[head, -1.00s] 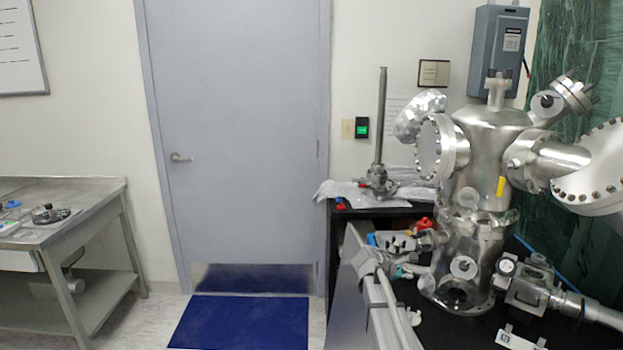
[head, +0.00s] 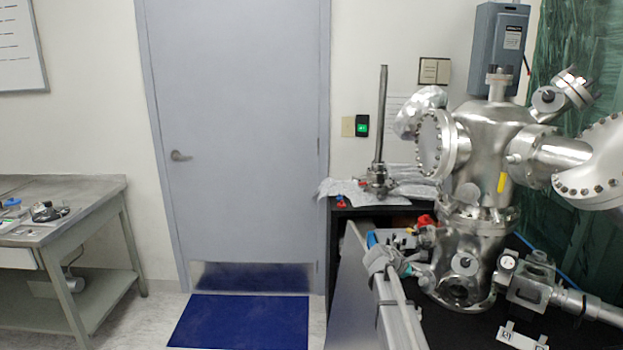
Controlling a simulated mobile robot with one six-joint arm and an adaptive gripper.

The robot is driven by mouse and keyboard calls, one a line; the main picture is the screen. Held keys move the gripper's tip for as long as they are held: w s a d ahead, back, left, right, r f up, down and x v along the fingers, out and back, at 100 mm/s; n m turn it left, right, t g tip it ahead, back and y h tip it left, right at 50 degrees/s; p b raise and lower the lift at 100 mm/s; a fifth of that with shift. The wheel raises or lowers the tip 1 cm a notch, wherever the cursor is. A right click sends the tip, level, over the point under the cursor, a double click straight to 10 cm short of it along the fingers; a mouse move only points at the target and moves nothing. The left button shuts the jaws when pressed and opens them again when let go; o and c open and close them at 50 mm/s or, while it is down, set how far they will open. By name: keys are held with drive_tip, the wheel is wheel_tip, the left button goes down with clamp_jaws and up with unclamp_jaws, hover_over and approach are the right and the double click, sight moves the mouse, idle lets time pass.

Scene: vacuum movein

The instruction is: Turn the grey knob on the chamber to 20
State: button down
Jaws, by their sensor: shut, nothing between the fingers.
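The chamber (head: 488,165) is a shiny steel vessel with several flanged ports, standing on the black bench at the right. A red knob (head: 426,220) and small fittings sit at its lower left. I cannot make out for sure which part is the grey knob, and no scale number is readable. My gripper (head: 409,268) is small and partly lost against the fittings, low at the left of the chamber. It is shut with nothing seen in it. I cannot tell whether it touches the fittings.
A round gauge-like fitting (head: 507,262) and a valve body (head: 530,286) stick out at the chamber's lower right. A tall metal post (head: 382,125) stands on the cluttered bench behind. A blue mat (head: 240,322) lies before the closed door (head: 235,130).

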sight(433, 283)
drive_tip(key=shift+d+r+b+x, duration=0.15)
drive_tip(key=shift+b+x, duration=0.1)
drive_tip(key=shift+x, duration=0.6)
drive_tip(key=shift+d+r+b+x, duration=0.15)
drive_tip(key=shift+b+x, duration=0.1)
drive_tip(key=shift+x, duration=0.65)
drive_tip(key=shift+s, duration=0.15)
drive_tip(key=shift+a+f+b, duration=0.15)
drive_tip(key=shift+f+b, duration=0.1)
drive_tip(key=shift+b, duration=0.05)
drive_tip(key=shift+s+f, duration=0.2)
drive_tip(key=shift+s, duration=0.4)
drive_tip(key=shift+s+f+b, duration=0.3)
drive_tip(key=shift+s+b, duration=0.1)
drive_tip(key=shift+b, duration=0.1)
idle(0.4)
drive_tip(key=shift+s+d+r, duration=0.2)
drive_tip(key=shift+s+d, duration=0.05)
idle(0.5)
drive_tip(key=shift+a+r+p, duration=0.1)
drive_tip(key=shift+p, duration=0.2)
drive_tip(key=shift+s+a+r+p, duration=0.25)
drive_tip(key=shift+a+r+p, duration=0.1)
drive_tip(key=shift+a, duration=0.55)
drive_tip(key=shift+s+a+r+p, duration=0.25)
drive_tip(key=shift+a+p, duration=0.05)
drive_tip(key=shift+a, duration=0.55)
drive_tip(key=shift+s+a+r+p, duration=0.25)
drive_tip(key=shift+a+r+p, duration=0.1)
drive_tip(key=shift+a, duration=0.55)
